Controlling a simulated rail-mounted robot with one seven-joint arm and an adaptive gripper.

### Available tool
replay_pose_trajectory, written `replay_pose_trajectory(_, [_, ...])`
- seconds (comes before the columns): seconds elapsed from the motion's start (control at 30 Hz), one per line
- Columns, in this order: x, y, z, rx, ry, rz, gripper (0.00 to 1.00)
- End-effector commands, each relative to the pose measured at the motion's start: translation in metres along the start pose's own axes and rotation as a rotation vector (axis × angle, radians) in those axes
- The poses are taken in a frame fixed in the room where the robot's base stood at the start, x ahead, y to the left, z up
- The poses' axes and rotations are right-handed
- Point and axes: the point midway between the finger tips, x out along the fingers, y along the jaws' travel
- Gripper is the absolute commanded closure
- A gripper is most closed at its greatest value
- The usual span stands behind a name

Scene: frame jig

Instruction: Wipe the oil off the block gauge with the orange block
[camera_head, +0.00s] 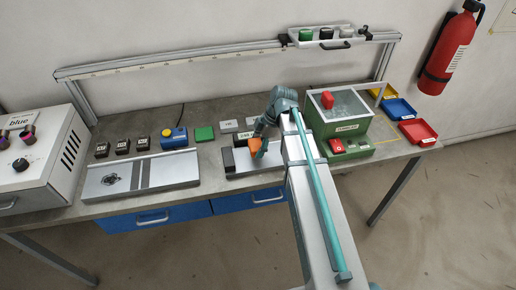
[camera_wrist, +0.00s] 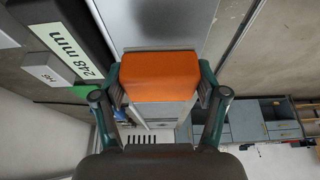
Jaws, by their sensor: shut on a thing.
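My gripper (camera_head: 259,138) is shut on the orange block (camera_wrist: 160,76), with one finger against each side of it in the wrist view. In the head view the orange block (camera_head: 255,148) is at the front of the gripper, over a low metal fixture (camera_head: 236,170). A dark bar labelled "248 mm" (camera_wrist: 68,38) lies left of the block in the wrist view. A smooth grey metal surface (camera_wrist: 155,22) shows behind the block. I cannot tell whether the block touches it, or which piece is the block gauge.
A wide metal plate (camera_head: 140,180) lies to the left. Several dark labelled blocks (camera_head: 122,147), a green block (camera_head: 204,134) and a blue-yellow item (camera_head: 174,138) stand behind. The green tumbler box (camera_head: 340,128) is close on the right; coloured trays (camera_head: 417,131) lie beyond.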

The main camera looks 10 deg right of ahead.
Motion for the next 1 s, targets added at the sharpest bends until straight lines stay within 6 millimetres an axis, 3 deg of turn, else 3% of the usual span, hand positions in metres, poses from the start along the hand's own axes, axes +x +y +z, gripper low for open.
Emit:
replay_pose_trajectory(0.43, [-0.038, 0.000, -0.018, -0.003, 0.001, -0.001, 0.72])
replay_pose_trajectory(1.0, [-0.041, 0.000, -0.020, -0.004, 0.001, -0.001, 0.72])
